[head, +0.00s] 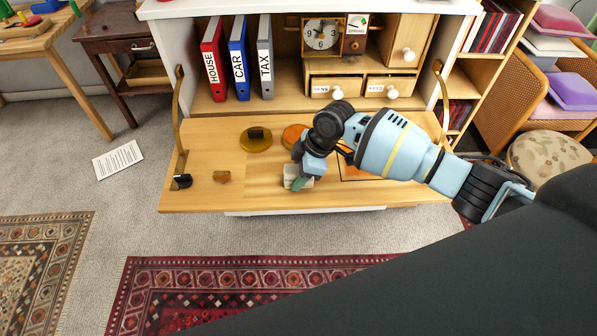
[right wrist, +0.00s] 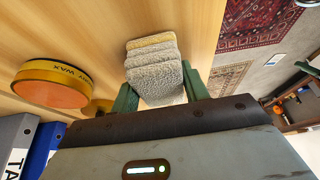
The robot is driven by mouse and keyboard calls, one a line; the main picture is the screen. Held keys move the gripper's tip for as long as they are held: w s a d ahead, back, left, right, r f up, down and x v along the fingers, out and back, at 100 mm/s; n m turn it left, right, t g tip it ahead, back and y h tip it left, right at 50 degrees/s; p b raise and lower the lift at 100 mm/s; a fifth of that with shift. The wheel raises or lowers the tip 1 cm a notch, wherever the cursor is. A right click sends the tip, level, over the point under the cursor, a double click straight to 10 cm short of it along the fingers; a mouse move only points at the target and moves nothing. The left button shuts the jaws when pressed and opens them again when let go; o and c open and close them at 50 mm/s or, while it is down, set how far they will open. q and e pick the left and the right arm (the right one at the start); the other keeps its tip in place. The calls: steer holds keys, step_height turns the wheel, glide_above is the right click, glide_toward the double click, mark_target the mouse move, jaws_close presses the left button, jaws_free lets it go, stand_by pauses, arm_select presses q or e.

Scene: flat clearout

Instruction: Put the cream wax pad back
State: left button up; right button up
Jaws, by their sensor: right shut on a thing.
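My right gripper (head: 298,180) is low over the wooden fold-down flap, left of the desk's middle. It is shut on a pale, fluffy cream-grey pad (head: 291,170). In the right wrist view the pad (right wrist: 155,75) sits between the green fingers (right wrist: 160,92) and looks layered, with a yellowish layer at its far end. I cannot tell whether the pad touches the flap. An orange tin (head: 293,134) lies behind the gripper; its side reads "WAX" in the right wrist view (right wrist: 50,72). A yellow-brown tin (head: 256,145) with a dark piece on top is left of it. My left gripper is not in view.
A small brown piece (head: 221,177) and a black piece (head: 182,181) lie on the flap's left part. Brass stays (head: 179,120) stand at its sides. Binders (head: 239,60) and a clock (head: 321,35) are behind. The flap's front left (head: 250,195) is clear.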

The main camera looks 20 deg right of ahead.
steer(key=shift+f, duration=0.1)
steer(key=o, duration=0.9)
steer(key=p+v, duration=0.1)
steer(key=v, duration=1.1)
